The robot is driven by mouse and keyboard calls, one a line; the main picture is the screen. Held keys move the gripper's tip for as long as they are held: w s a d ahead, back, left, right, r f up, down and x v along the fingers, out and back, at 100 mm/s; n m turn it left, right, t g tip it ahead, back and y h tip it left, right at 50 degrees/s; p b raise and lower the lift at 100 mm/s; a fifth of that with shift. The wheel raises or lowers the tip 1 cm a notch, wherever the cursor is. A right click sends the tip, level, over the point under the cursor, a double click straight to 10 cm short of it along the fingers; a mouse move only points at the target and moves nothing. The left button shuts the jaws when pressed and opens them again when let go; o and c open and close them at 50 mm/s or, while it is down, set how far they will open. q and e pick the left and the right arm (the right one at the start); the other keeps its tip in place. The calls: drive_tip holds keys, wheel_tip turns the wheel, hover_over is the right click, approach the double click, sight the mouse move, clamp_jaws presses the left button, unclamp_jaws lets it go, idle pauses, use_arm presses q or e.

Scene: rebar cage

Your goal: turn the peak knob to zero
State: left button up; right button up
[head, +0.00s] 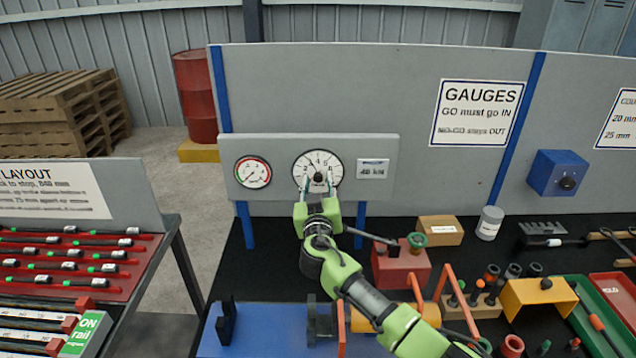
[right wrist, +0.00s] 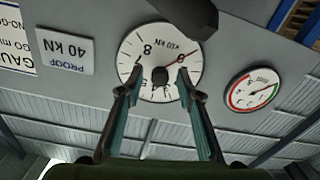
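The peak knob (head: 318,177) is a small black knob at the centre of the large white dial (head: 331,161) on the grey gauge panel. It also shows in the right wrist view (right wrist: 160,77), where the picture is upside down. My right gripper (head: 319,185) is in front of the dial's lower half. Its fingertips (right wrist: 159,79) stand apart on either side of the knob; I cannot tell whether they touch it. A thin red pointer runs from the knob towards the dial's edge in the wrist view. My left gripper is not in view.
A smaller gauge (head: 253,172) with a red and green band sits left of the dial, and a proof label (head: 373,169) sits right. Below, the bench holds a red block (head: 400,268), a cardboard box (head: 440,231) and a blue fixture (head: 265,330).

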clamp_jaws()
drive_tip(key=shift+f, duration=0.1)
